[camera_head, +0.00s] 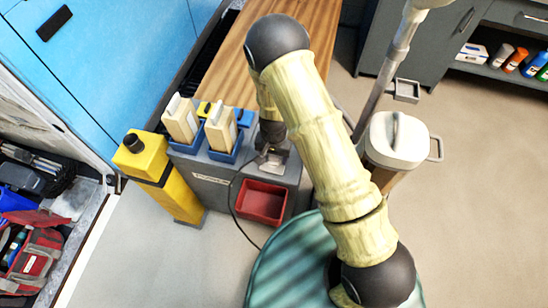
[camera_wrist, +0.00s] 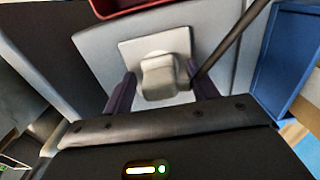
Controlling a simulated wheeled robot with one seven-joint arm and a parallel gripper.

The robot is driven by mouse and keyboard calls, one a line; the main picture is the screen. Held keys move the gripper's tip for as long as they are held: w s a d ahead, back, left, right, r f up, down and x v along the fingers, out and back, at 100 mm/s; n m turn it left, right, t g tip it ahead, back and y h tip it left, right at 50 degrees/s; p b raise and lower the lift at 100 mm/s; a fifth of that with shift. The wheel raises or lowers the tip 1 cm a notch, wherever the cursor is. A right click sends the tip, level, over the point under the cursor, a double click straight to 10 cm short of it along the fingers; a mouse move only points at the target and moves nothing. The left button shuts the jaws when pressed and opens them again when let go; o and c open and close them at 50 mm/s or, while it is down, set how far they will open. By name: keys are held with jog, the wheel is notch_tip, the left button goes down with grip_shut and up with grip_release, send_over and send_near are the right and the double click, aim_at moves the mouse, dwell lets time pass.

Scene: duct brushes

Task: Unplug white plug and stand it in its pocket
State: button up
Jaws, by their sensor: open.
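The white plug (camera_wrist: 160,77) sits against a pale square socket plate (camera_wrist: 128,50) in the wrist view. My gripper (camera_wrist: 163,90) is open, with one dark finger on each side of the plug. Whether the fingers touch it cannot be told. In the head view my gripper (camera_head: 272,148) is at the grey housing, and the plug is mostly hidden there. A dark cord (camera_head: 236,205) hangs from the socket area. Blue pockets stand on the housing; two hold cream items (camera_head: 181,120) and (camera_head: 220,127). I cannot tell which pocket is the plug's.
A red bin (camera_head: 262,202) is fixed below the socket on the grey housing (camera_head: 213,180). A yellow post (camera_head: 160,175) stands to the left. A wooden bench top (camera_head: 236,50) lies behind. A white-lidded canister (camera_head: 397,137) stands to the right of my arm.

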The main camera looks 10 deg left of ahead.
jog(key=shift+c, duration=0.5)
grip_shut()
jog(key=shift+r+p, duration=2.75)
jog(key=shift+r, duration=0.3)
notch_tip(320, 180, up, 3)
jog(key=p, duration=0.2)
jog(key=shift+p, duration=0.4)
